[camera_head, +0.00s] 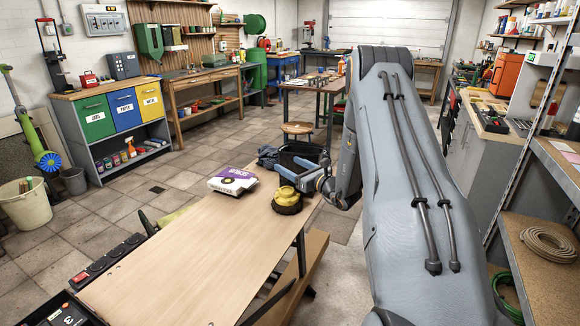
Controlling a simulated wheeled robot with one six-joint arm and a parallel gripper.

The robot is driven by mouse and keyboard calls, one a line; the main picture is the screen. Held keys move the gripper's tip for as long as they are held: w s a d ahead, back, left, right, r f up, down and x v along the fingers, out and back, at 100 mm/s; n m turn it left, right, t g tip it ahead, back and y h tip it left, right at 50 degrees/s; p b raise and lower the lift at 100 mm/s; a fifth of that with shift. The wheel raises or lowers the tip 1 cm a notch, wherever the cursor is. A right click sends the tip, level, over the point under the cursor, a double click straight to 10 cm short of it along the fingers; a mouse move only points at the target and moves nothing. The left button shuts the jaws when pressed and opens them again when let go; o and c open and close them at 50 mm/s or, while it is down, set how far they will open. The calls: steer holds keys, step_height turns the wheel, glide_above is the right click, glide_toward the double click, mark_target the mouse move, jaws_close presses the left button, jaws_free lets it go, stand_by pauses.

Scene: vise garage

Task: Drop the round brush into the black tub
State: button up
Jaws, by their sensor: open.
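The round brush (287,201) has a yellow top and dark bristles. It sits on the near wooden bench top, close to the right edge. The black tub (301,150) stands just behind it at the bench's far end; my gripper partly covers it. My gripper (299,179) is open, between the brush and the tub in the picture. Its fingers are close above and behind the brush; I cannot tell whether they touch it. Nothing shows held in the fingers.
A purple and white box (233,181) lies left of the brush, and a dark cloth (267,157) lies behind it. The bench top (190,255) is clear toward me. A power strip (108,258) runs along its left edge. A stool (297,128) stands beyond.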

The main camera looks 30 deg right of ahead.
steer(key=b+v, duration=0.2)
steer(key=v, duration=0.9)
steer(key=s+a+r+n+g+y, duration=0.15)
steer(key=a+n+g+y, duration=0.3)
steer(key=a, duration=0.75)
steer(key=s+a+f+n+g, duration=0.1)
steer(key=s+a+n+g, duration=1.1)
steer(key=s+a, duration=0.5)
steer(key=s+d+n+h, duration=0.4)
steer(key=s+n+h, duration=0.5)
steer(key=s+n, duration=0.4)
steer(key=shift+r+n+g, duration=0.35)
steer(key=shift+r+n, duration=0.1)
steer(key=shift+n, duration=1.2)
steer(key=shift+d, duration=0.2)
